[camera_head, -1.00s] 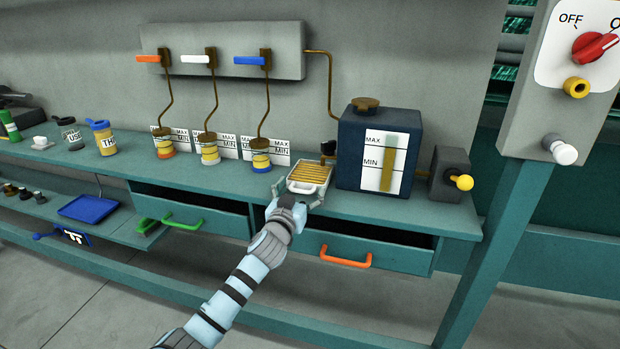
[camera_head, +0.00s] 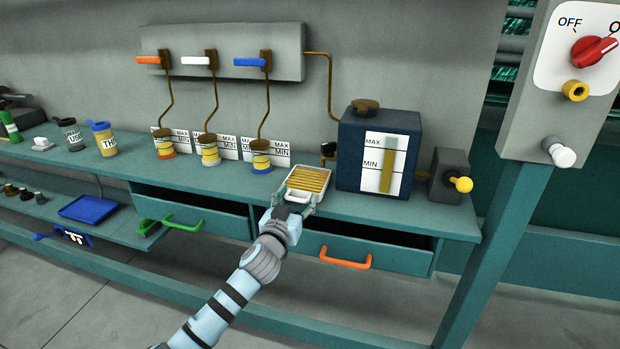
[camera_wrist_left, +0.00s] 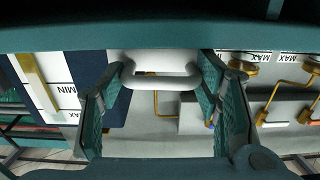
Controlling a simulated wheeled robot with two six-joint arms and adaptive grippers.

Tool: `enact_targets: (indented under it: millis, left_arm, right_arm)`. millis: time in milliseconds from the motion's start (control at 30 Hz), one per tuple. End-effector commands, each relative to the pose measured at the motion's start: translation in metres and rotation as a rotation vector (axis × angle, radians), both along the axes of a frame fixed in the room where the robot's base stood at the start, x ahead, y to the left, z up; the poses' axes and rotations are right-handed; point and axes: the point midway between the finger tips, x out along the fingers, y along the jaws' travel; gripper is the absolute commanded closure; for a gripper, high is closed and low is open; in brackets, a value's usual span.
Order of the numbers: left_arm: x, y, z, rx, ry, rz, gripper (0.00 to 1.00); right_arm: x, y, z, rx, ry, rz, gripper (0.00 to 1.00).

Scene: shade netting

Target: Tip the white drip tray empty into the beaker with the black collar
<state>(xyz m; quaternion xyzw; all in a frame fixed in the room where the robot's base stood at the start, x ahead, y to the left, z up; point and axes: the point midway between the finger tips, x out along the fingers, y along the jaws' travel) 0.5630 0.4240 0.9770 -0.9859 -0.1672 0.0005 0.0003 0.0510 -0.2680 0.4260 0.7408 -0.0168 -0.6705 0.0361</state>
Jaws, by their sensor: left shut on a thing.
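The white drip tray (camera_head: 293,191) shows in the head view in front of the dark blue tank, with yellow-brown bands across its inside. It looks roughly level, near the bench's front edge. My left gripper (camera_head: 287,207) is shut on the tray's near handle. In the left wrist view, that white handle (camera_wrist_left: 160,82) lies between the fingers of my left gripper (camera_wrist_left: 165,112). The beaker with the black collar (camera_head: 73,137) stands on the bench at the left, its label partly readable. My right gripper is not in view.
A blue-collared jar (camera_head: 104,141) stands right of the black-collared beaker. The dark blue tank (camera_head: 352,151) is right of the tray. Drawers with green (camera_head: 184,226) and orange (camera_head: 345,262) handles stand partly open below.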

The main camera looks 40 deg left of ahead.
Motion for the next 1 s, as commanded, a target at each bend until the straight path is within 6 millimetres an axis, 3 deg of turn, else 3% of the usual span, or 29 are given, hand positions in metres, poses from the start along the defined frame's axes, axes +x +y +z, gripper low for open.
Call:
enact_targets:
  millis: [800,1000]
  left_arm:
    - [-0.057,-0.02,0.003,0.001,-0.001,-0.001,0.94]
    - [-0.062,-0.022,0.004,0.0,-0.002,-0.001,0.94]
  right_arm:
    - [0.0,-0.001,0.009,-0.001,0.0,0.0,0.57]
    - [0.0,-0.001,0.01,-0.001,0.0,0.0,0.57]
